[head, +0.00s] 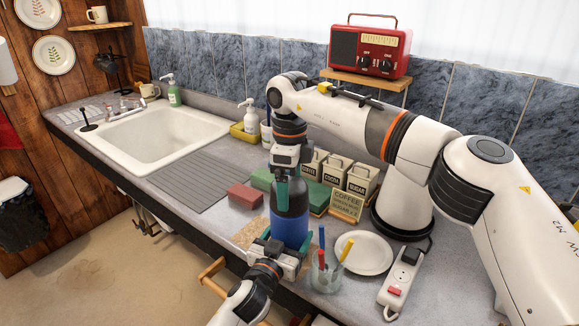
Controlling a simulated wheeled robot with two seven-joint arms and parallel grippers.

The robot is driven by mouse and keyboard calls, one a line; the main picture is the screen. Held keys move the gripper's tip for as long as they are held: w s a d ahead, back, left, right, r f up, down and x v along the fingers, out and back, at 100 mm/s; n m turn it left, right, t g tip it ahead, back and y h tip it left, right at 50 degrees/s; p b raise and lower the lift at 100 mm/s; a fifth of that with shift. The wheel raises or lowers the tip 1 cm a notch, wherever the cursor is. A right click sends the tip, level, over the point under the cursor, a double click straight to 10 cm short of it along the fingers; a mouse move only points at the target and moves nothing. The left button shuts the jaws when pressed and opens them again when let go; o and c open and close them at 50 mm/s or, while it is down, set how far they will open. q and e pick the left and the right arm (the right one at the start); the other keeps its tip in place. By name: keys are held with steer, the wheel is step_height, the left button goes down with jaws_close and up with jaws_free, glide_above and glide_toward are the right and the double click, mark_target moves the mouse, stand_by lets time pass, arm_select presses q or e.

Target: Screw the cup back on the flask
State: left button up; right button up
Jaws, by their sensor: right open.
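The flask (290,230) stands upright on the counter, with a blue body. Its dark upper part (292,196) looks like the cup; I cannot tell whether it is seated or screwed tight. My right gripper (284,190) points down at this top from above. It is open, with a green finger in front of the dark part; the other finger is hidden. My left gripper (285,242) comes from below at the front edge, with its green fingers on either side of the flask's lower body, and appears shut on it.
A glass with colored utensils (324,272), a white plate (363,252) and a power strip (399,281) stand close on the right. A red block (245,196) and sink (165,138) lie left.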

steer(key=shift+f, duration=1.4)
steer(key=shift+c, duration=0.2)
steer(key=c, duration=0.9)
steer(key=o, duration=1.1)
step_height(320, 180, up, 12)
steer(key=shift+r, duration=0.1)
arm_select(q)
steer(key=o, duration=1.9)
